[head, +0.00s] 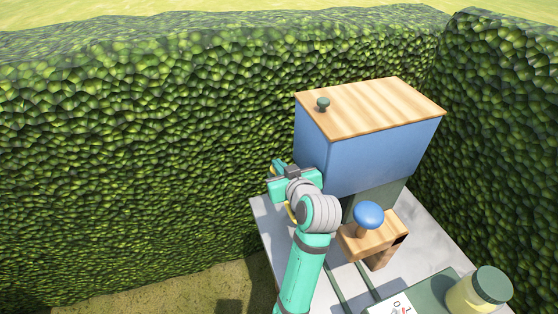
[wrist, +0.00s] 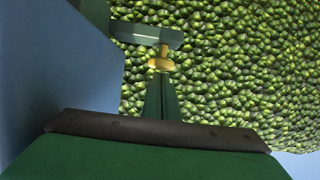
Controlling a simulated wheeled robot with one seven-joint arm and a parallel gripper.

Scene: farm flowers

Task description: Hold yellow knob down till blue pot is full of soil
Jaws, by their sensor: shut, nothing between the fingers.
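The yellow knob (wrist: 160,64) sits on the end of a dark green bar (wrist: 145,34) in the wrist view. My gripper (wrist: 163,78) is shut and empty, its fingertips at the knob's near edge; whether they touch it I cannot tell. In the head view my gripper (head: 278,172) is at the left side of the big blue box (head: 375,160) with a wooden lid. My arm hides most of that area. I cannot make out a blue pot or any soil in either view.
A blue round-topped knob (head: 369,215) stands on a wooden block (head: 372,240) in front of the box. A yellow jar with a green lid (head: 480,290) is at the lower right of the grey table (head: 430,235). Tall hedges (head: 150,130) close the back and right.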

